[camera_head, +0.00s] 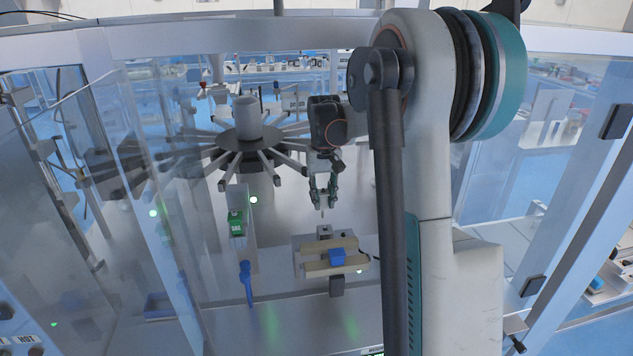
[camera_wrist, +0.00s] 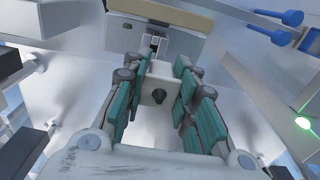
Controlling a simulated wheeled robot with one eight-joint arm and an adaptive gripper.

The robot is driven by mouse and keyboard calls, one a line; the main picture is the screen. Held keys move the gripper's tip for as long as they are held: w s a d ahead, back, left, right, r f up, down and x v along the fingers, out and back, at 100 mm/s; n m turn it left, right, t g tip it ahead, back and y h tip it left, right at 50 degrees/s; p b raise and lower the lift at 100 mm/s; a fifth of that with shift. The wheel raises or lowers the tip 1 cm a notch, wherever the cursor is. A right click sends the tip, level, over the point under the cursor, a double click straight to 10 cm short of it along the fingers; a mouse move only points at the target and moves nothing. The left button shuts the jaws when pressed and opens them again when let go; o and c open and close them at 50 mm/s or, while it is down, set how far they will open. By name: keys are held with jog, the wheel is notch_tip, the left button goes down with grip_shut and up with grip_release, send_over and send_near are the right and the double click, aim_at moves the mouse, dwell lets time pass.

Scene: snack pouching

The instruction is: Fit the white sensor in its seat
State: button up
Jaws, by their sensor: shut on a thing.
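My gripper (camera_head: 323,192) hangs above the back edge of the sealing fixture (camera_head: 308,262) in the head view. In the wrist view my gripper (camera_wrist: 158,95) is shut on the white sensor (camera_wrist: 155,83), a pale block with a dark round feature on its face. In the head view only a thin pale tip shows below the fingers. A small grey bracket (camera_head: 324,232) at the fixture's back, just below my gripper, looks like the seat. A grey slotted piece (camera_wrist: 155,42) shows beyond the sensor in the wrist view. The sensor appears apart from it; exact alignment is unclear.
Cream bars and a blue block (camera_head: 337,257) are on the fixture. A green block (camera_head: 237,222) on a stand and a blue handle (camera_head: 246,283) are to its left. A spoked carousel (camera_head: 245,135) stands behind. Clear panels enclose the sides.

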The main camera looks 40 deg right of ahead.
aim_at(326, 208)
jog(key=shift+d+r, duration=0.25)
jog(key=shift+d, duration=0.15)
jog(key=shift+f, duration=0.1)
jog(key=shift+w+d+f+b, duration=0.1)
jog(key=shift+d+f+b, duration=0.15)
jog(key=shift+f, duration=0.25)
jog(key=shift+w+d+f+b, duration=0.15)
jog(key=shift+f+b, duration=0.15)
jog(key=shift+f, duration=0.15)
jog(key=shift+s+a+f+b, duration=0.2)
jog(key=shift+f+b, duration=0.2)
jog(key=shift+f, duration=0.15)
jog(key=shift+d+f+b, duration=0.1)
jog(key=shift+f+b, duration=0.35)
jog(key=shift+f, duration=0.3)
jog(key=shift+s+f, duration=0.1)
jog(key=shift+s+a+f+b, duration=0.1)
jog(key=shift+f+b, duration=0.7)
jog(key=shift+f, duration=0.35)
jog(key=shift+s+a+f+b, duration=0.1)
jog(key=shift+f+b, duration=0.65)
jog(key=shift+f, duration=0.4)
